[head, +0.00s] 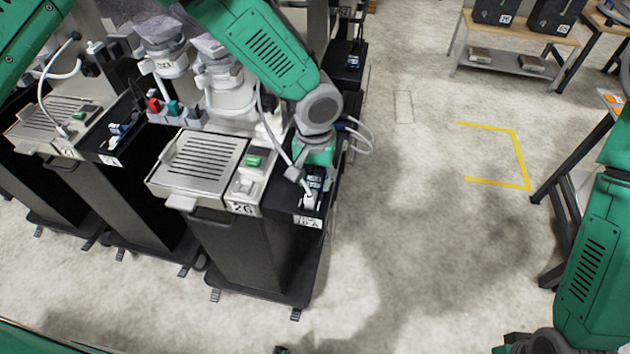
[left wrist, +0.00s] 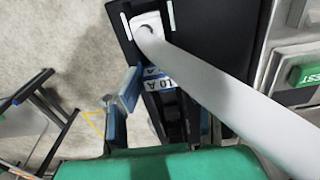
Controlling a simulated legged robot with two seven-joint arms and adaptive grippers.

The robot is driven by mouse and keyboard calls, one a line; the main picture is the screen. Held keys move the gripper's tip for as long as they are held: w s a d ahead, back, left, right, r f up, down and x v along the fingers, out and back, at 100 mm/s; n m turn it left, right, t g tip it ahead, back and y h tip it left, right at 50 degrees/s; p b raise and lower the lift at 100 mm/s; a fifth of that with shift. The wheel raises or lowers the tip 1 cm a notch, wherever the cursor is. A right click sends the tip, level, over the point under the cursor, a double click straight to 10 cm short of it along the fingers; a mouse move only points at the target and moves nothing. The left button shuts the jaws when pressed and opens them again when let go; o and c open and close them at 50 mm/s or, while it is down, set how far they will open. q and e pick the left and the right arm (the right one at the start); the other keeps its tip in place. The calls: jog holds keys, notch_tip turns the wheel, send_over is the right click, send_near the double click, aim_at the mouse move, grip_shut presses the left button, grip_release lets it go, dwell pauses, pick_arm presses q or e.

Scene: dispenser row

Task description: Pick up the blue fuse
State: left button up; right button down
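The blue fuse (left wrist: 160,84), marked 10 A, sits in the black holder at the front right corner of the nearest dispenser. It also shows in the head view (head: 314,182), small and partly covered by my left gripper. My left gripper (left wrist: 160,112) is right over the holder. Its fingers stand apart, one on each side of the fuse; contact is not visible. Its fingertips are hard to make out in the head view. My right gripper (head: 530,342) is low at the bottom right, cut off by the frame edge.
A white plug (head: 308,201) with a thick cable sits in the holder close to the fuse; the cable crosses the left wrist view (left wrist: 220,85). The dispenser's slotted tray (head: 203,158) lies to the left. Open floor (head: 420,240) lies to the right, with a bench (head: 515,38) behind.

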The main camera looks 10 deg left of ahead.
aim_at(315, 178)
pick_arm(q)
jog(key=shift+c, duration=0.7)
jog(key=shift+w+r, duration=0.1)
jog(key=shift+r, duration=0.1)
notch_tip(315, 178, up, 10)
jog(key=shift+f+b, duration=0.2)
jog(key=shift+b, duration=0.4)
jog(key=shift+r+p, duration=1.1)
notch_tip(315, 178, up, 3)
jog(key=p, duration=0.3)
